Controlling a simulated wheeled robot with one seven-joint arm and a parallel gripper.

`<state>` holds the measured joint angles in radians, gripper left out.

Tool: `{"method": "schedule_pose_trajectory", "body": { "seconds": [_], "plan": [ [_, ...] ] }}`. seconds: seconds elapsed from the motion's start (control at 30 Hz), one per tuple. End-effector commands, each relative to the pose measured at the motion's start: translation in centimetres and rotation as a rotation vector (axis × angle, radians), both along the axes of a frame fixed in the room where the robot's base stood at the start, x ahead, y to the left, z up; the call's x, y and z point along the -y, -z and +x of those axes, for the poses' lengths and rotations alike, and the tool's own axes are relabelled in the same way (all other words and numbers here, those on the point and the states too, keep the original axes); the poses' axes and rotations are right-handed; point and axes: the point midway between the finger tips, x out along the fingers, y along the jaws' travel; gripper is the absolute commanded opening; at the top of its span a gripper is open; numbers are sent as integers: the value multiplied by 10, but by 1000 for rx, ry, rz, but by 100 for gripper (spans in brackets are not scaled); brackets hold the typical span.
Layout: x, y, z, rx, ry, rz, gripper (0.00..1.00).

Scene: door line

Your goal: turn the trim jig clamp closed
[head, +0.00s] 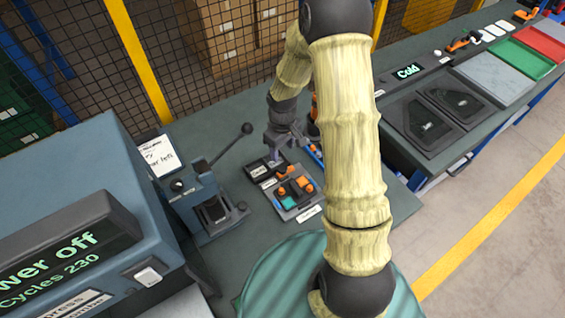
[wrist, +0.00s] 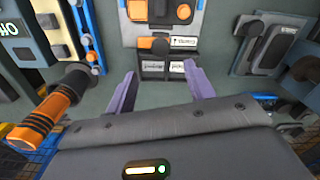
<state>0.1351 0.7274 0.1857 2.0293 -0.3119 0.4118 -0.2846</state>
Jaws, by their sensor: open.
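I take the trim jig to be the small grey plate (head: 288,203) with orange and dark parts on the bench in the head view. Its edge also shows at the top of the wrist view (wrist: 162,32). An orange piece (head: 305,183) stands up on it; I cannot tell for sure which part is the clamp or how it is turned. My gripper (head: 278,157) is just behind the jig, over the dark labelled tray (head: 259,170). In the wrist view my gripper's purple fingers (wrist: 157,88) are apart with nothing between them. The tray lies just beyond them.
A bench press with a ball-ended lever (head: 246,129) stands left of the jig. A "Power Off" machine (head: 68,245) is at the front left. A black and orange tool (wrist: 50,105) is left of my fingers. Dark panels (head: 433,118) lie to the right. A mesh fence stands behind.

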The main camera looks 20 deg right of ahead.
Motion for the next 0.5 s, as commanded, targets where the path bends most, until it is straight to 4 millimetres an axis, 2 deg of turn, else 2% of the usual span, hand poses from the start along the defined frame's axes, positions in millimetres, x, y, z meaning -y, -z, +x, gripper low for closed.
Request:
{"method": "schedule_pose_trajectory", "body": {
  "seconds": [0.5],
  "plan": [
    [0,71,-1,-2,1,0,53]
  ]
}}
